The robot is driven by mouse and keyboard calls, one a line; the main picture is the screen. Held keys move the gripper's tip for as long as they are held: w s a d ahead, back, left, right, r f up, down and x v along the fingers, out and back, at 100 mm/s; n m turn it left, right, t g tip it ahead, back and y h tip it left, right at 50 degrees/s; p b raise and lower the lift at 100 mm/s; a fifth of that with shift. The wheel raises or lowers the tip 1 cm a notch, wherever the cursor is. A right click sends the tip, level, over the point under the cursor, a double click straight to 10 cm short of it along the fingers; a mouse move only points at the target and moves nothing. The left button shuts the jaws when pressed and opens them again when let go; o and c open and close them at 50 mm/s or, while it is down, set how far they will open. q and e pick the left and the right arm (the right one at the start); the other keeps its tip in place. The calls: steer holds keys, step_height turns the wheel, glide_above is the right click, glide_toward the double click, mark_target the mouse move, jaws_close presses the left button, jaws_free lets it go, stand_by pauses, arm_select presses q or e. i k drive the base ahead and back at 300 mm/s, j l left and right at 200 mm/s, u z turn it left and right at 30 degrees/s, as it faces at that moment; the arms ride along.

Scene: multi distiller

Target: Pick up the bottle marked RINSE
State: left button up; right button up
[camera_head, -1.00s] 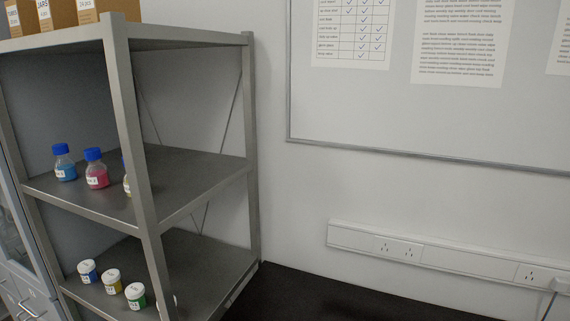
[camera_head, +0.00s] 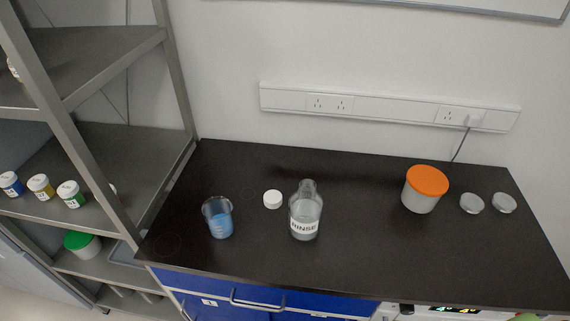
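The bottle marked RINSE (camera_head: 305,212) stands upright on the black bench top (camera_head: 350,262), near the middle of the head view. It is clear, with a narrow neck and a white label reading RINSE facing me. No cap shows on its neck. A small white round cap (camera_head: 272,199) lies on the bench just left of it. A clear beaker with blue liquid (camera_head: 219,218) stands further left. Neither of my grippers is in view.
A tub with an orange lid (camera_head: 425,189) and two small clear dishes (camera_head: 472,203) (camera_head: 504,203) stand on the right. A grey metal shelf rack (camera_head: 62,111) with small jars borders the bench on the left. Bench front and centre right are clear.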

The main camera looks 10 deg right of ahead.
mark_target(305, 204)
steer(key=k+l+u, duration=0.1)
steer(key=l, duration=0.35)
steer(key=k+l+u, duration=0.1)
steer(key=k+l, duration=0.2)
steer(key=k+l+u, duration=0.15)
steer(key=l, duration=0.35)
steer(key=k+l+u, duration=0.1)
steer(key=k+l, duration=0.2)
